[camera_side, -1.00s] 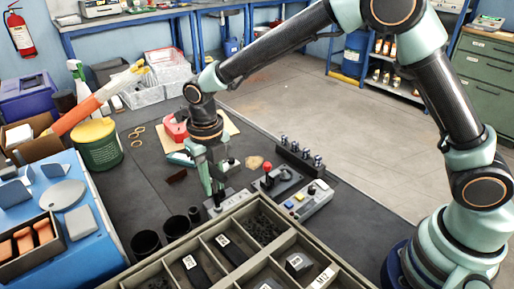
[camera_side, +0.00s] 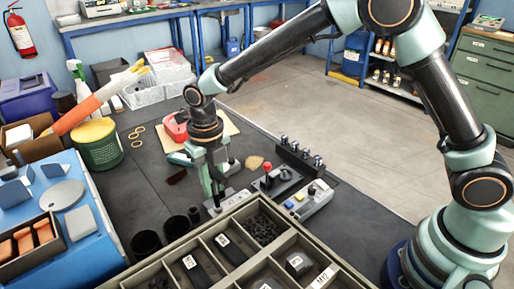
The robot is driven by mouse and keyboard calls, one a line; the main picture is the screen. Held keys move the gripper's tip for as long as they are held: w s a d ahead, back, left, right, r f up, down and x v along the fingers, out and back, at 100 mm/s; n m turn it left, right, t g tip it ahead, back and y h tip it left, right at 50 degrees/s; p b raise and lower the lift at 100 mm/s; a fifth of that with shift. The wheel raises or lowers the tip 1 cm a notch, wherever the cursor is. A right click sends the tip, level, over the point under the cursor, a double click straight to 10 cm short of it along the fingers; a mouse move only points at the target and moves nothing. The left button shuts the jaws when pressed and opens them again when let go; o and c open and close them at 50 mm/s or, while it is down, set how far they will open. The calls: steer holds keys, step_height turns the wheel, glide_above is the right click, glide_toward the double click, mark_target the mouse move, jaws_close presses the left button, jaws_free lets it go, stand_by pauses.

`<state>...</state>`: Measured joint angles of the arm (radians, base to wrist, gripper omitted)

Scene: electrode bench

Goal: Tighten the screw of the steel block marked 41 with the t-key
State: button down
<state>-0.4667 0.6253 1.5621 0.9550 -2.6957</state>
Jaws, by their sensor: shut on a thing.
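My gripper (camera_side: 214,188) points down at the middle of the bench, just behind the compartment tray. It is shut on a thin dark upright piece that looks like the t-key (camera_side: 217,203); the fingers hide most of it. Its lower end is at a low grey steel block (camera_side: 236,198). I cannot tell whether it sits in the screw. The block's number is too small to read, and the screw is hidden.
A grey compartment tray (camera_side: 240,212) with labelled dark parts fills the front. To the right stand a fixture with a red knob (camera_side: 267,167), a grey box with coloured buttons (camera_side: 309,201) and a row of dark posts (camera_side: 300,154). Black cups (camera_side: 146,243) stand left.

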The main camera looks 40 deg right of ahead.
steer(key=shift+f, duration=0.55)
steer(key=c, duration=1.4)
jaws_free()
jaws_close()
